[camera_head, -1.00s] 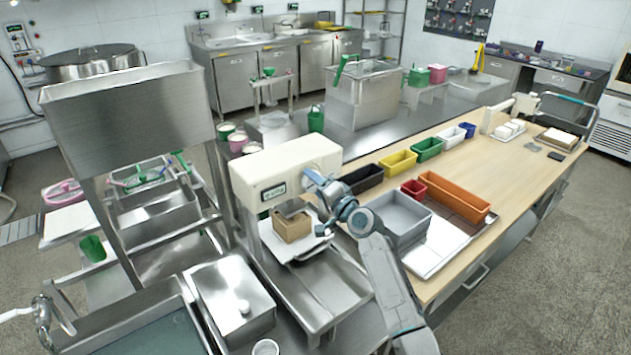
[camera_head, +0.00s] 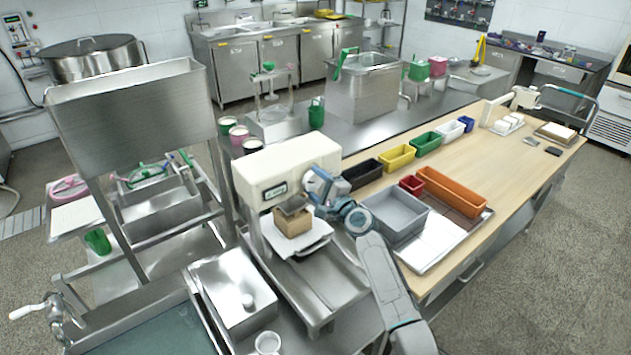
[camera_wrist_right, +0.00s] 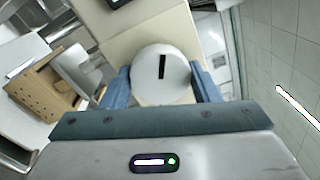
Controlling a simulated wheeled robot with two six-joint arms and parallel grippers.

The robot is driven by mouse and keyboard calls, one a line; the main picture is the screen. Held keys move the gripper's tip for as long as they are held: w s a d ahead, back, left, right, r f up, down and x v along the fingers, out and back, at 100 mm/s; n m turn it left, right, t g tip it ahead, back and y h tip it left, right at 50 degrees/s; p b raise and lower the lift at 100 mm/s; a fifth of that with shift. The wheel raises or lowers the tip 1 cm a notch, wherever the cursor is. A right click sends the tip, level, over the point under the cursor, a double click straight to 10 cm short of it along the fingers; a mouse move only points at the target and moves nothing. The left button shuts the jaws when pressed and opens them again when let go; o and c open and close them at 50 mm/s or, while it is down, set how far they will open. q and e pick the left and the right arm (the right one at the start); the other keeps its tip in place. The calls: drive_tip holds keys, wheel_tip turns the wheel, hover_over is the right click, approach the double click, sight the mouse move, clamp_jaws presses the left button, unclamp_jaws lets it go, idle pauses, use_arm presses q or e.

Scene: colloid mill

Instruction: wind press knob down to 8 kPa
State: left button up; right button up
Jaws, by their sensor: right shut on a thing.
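The press (camera_head: 285,168) is a cream head with a small dark display (camera_head: 275,190), too small to read, on its front. Its knob (camera_wrist_right: 161,73) is a pale round disc with a black line, pointing nearly straight up and down in the right wrist view. My right gripper (camera_head: 322,184) is at the right side of the press head. Its blue fingers (camera_wrist_right: 163,88) are shut on the knob from both sides. In the head view the gripper hides the knob. Below the head, a grey plate sits at the top of a brown block (camera_head: 294,224). My left gripper is not in view.
The block stands on a white tray (camera_head: 308,240) on the steel stand. A grey bin (camera_head: 395,216) and a metal tray (camera_head: 432,250) lie on the wooden table close to my right arm. A steel box (camera_head: 236,290) stands at front left.

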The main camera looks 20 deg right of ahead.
idle(0.3)
drive_tip(key=o, duration=1)
drive_tip(key=b+v, duration=0.1)
drive_tip(key=v, duration=1)
